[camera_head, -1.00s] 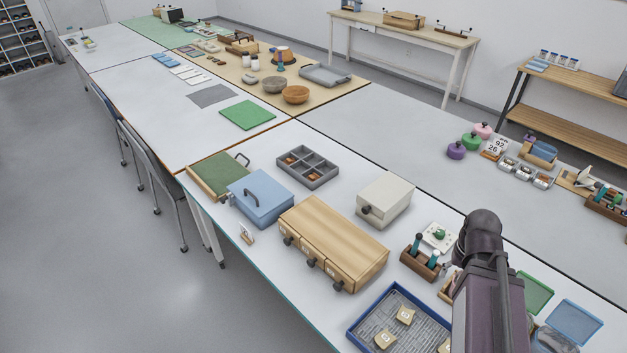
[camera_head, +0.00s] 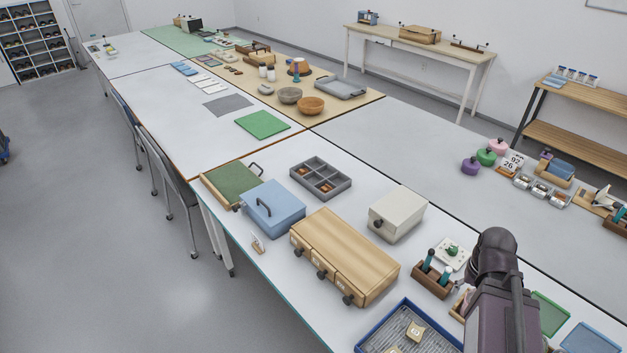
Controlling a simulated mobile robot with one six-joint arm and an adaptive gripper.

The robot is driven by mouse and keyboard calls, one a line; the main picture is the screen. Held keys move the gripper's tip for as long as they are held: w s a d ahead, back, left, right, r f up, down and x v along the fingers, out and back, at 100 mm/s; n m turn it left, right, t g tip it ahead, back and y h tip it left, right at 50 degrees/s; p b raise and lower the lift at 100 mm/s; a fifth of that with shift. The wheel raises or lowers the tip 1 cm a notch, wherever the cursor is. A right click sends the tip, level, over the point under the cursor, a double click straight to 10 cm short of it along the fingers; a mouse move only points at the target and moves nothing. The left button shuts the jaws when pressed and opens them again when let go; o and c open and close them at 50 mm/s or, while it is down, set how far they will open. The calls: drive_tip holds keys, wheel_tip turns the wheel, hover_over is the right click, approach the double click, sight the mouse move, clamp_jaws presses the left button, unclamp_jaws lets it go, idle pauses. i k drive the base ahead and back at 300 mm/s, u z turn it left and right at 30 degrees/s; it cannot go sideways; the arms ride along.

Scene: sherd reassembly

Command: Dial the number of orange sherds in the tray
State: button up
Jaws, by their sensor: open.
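A grey divided tray (camera_head: 345,187) lies on the near table, behind the wooden drawer box. Small orange-brown sherds (camera_head: 326,188) show in some of its compartments; they are too small to count surely. A white plate with a green knob (camera_head: 452,251) sits at right, left of my arm; I cannot tell if it is the dial. A blue-rimmed tray (camera_head: 385,317) with a grey ribbed lining is cut off at the bottom edge and holds beige marked pieces (camera_head: 415,331). My dark arm stands at lower right; my gripper is not visible.
A wooden drawer box (camera_head: 345,250), a blue lidded box (camera_head: 273,208), a pale box with a knob (camera_head: 397,213) and a brown holder with teal-topped tools (camera_head: 433,279) crowd the near table. The far right table has clear space.

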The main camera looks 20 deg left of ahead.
sight(452, 249)
drive_tip(key=z, duration=0.5)
drive_tip(key=k, duration=0.85)
drive_tip(key=z, duration=0.4)
drive_tip(key=i, duration=0.55)
